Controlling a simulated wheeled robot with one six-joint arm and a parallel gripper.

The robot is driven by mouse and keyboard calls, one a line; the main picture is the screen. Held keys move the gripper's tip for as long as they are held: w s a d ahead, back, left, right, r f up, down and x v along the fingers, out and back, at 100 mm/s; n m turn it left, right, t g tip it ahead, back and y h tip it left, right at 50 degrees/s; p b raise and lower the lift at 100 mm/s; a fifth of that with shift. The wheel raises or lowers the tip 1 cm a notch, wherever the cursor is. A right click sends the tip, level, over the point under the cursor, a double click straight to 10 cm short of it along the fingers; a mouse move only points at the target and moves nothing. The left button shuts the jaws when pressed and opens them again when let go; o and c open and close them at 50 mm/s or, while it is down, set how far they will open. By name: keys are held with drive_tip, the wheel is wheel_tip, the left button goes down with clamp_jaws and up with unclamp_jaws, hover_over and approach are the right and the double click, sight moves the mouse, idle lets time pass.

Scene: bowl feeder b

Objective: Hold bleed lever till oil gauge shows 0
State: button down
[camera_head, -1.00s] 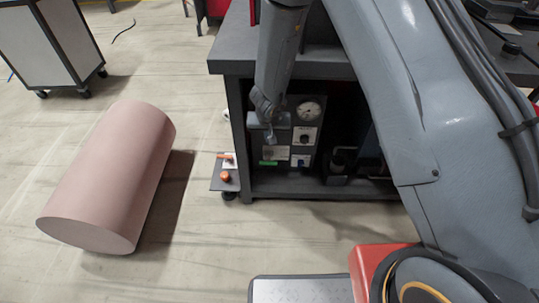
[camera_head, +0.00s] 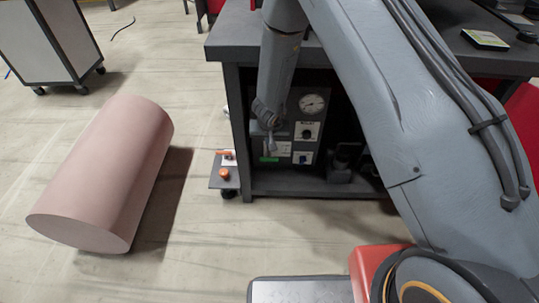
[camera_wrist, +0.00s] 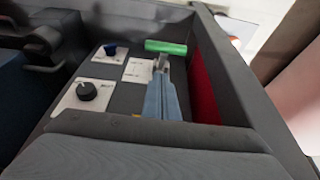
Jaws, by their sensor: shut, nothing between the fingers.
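A dark control panel (camera_head: 316,147) stands under the bench and carries a round white-faced gauge (camera_head: 312,104); its needle is too small to read. A green bar-shaped handle (camera_wrist: 166,47), which looks like the bleed lever, is at the panel's edge; it also shows in the head view (camera_head: 268,160). My gripper (camera_wrist: 161,64) is shut and empty. Its tips are close to the green handle, just short of it in the wrist view. I cannot tell whether they touch it. In the head view my gripper (camera_head: 269,149) hangs in front of the panel's left part.
A low plate with orange knobs (camera_head: 224,174) juts out left of the bench (camera_head: 230,50). A large pink cylinder (camera_head: 105,175) lies on the floor at left.

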sight(269, 157)
drive_tip(key=shift+s+f+b, duration=0.45)
drive_tip(key=shift+f+b, duration=0.2)
drive_tip(key=shift+f, duration=0.2)
drive_tip(key=shift+s+f+b, duration=0.4)
drive_tip(key=shift+f+b, duration=0.2)
drive_tip(key=shift+f, duration=0.2)
drive_tip(key=shift+s+a+f, duration=0.15)
